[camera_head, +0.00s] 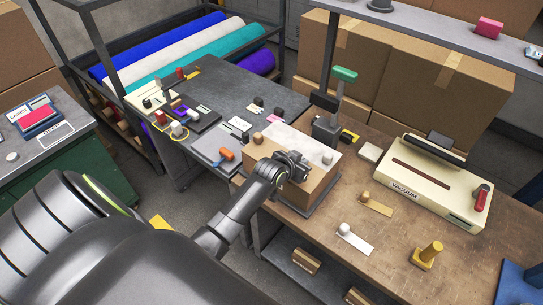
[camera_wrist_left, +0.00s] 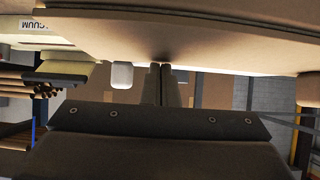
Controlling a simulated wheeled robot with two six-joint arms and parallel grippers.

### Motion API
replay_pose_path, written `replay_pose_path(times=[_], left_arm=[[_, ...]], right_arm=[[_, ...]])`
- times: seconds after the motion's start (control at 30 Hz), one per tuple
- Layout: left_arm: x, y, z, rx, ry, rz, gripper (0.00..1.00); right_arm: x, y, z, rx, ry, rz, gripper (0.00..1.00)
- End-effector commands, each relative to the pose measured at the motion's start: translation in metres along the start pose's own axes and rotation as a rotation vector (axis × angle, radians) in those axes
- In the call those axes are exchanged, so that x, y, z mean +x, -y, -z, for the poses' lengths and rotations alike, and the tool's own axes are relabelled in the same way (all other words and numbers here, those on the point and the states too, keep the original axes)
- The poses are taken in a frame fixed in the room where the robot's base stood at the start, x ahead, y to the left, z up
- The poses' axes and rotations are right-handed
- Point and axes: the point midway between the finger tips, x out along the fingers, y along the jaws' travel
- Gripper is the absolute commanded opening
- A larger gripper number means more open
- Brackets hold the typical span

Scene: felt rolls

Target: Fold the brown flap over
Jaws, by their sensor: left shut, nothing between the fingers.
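A brown cardboard box (camera_head: 318,186) stands on a dark base on the wooden bench, with pale pinkish contents or paper (camera_head: 300,140) showing at its top. My left gripper (camera_head: 292,168) is at the near side of the box and hides part of it. In the left wrist view, the left fingers (camera_wrist_left: 165,84) are together and empty, close beneath a broad brown cardboard panel (camera_wrist_left: 210,45), apparently the flap. I cannot tell whether they touch it, or the flap's exact angle. My right gripper is not in view.
A cream vacuum machine (camera_head: 425,185) stands right of the box, and a green-handled device (camera_head: 343,75) behind it. Small knobbed pieces (camera_head: 355,240) and a yellow stand (camera_head: 428,257) lie on the bench. A dark table (camera_head: 240,98) with small items is at the left.

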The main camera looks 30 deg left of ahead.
Motion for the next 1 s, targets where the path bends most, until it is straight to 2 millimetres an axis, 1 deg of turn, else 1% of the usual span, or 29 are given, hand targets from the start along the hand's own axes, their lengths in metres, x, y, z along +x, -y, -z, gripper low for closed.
replay_pose_path(times=[0.4, 0.47, 0.87, 1.0], left_arm=[[0.005, 0.000, -0.003, 0.000, 0.000, 0.000, 0.00], [0.004, 0.000, -0.001, 0.000, 0.000, 0.000, 0.00], [-0.021, 0.000, 0.011, -0.001, 0.002, 0.000, 0.00], [-0.029, 0.000, 0.014, 0.000, -0.001, 0.000, 0.00]], right_arm=[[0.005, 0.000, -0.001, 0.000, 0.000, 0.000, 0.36], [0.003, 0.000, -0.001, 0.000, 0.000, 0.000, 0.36], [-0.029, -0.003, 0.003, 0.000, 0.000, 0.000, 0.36], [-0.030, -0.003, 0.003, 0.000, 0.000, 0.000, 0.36]])
